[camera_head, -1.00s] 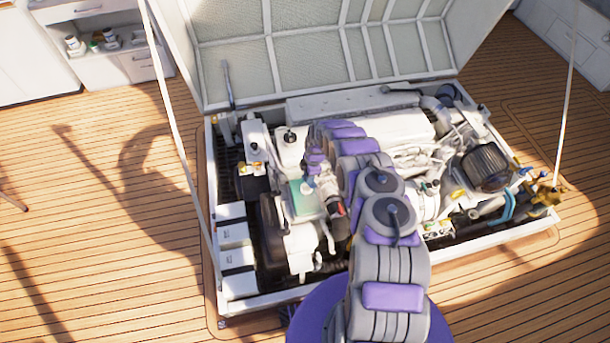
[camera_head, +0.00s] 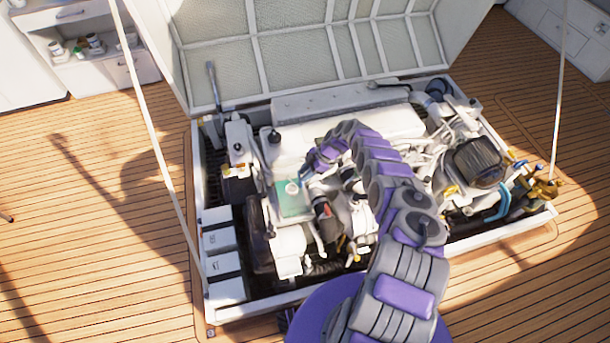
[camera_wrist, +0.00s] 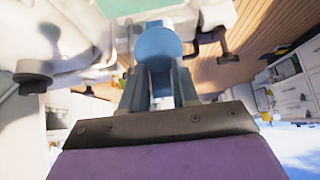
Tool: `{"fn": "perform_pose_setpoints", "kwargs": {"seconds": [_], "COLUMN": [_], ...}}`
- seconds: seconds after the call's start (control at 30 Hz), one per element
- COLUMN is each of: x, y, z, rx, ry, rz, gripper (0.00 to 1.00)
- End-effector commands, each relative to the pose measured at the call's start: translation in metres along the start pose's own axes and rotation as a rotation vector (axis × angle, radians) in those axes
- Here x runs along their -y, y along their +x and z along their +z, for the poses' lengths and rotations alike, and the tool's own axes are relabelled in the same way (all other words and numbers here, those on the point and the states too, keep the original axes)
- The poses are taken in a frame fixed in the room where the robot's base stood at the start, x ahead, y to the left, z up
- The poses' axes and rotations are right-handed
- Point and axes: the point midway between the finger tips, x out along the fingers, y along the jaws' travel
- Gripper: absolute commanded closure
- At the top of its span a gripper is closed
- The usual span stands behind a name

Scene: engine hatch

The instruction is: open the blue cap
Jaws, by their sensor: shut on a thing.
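The blue cap (camera_wrist: 158,42) is held between the two fingers of my gripper (camera_wrist: 162,78) in the wrist view. It shows as a round blue disc just beyond the fingertips. In the head view my gripper (camera_head: 306,178) is at the right edge of the green-topped part (camera_head: 290,206) of the engine. A pale round neck (camera_head: 292,188) shows on that green top, just left of the gripper. The cap itself is mostly hidden by the gripper in the head view. It appears to be apart from the neck.
The engine fills the hatch, with a white cover (camera_head: 395,122) behind my arm and a black round part (camera_head: 479,162) at right. The raised hatch lid (camera_head: 310,50) stands behind, with a prop at each side. White boxes (camera_head: 223,263) line the left edge. Wooden deck (camera_head: 100,240) is clear.

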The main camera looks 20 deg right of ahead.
Motion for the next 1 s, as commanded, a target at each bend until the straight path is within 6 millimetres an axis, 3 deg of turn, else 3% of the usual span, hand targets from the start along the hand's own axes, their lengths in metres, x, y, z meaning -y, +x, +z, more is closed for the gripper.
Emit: {"fn": "perform_pose_setpoints", "kwargs": {"seconds": [0.4,0.43,0.6,0.7,1.0], "x": [-0.0004,-0.0004,0.0005,0.0009,0.0008], "y": [0.0018,0.0018,0.0006,-0.0005,-0.0054], "z": [-0.0035,-0.0037,-0.003,-0.0022,-0.0011], "rx": [-0.009,-0.009,-0.008,-0.008,-0.008], "ry": [-0.002,-0.002,-0.002,-0.002,-0.001], "rz": [0.0,0.0,0.0,0.001,0.002], "gripper": [1.0,0.69,0.53,0.45,0.45]}}
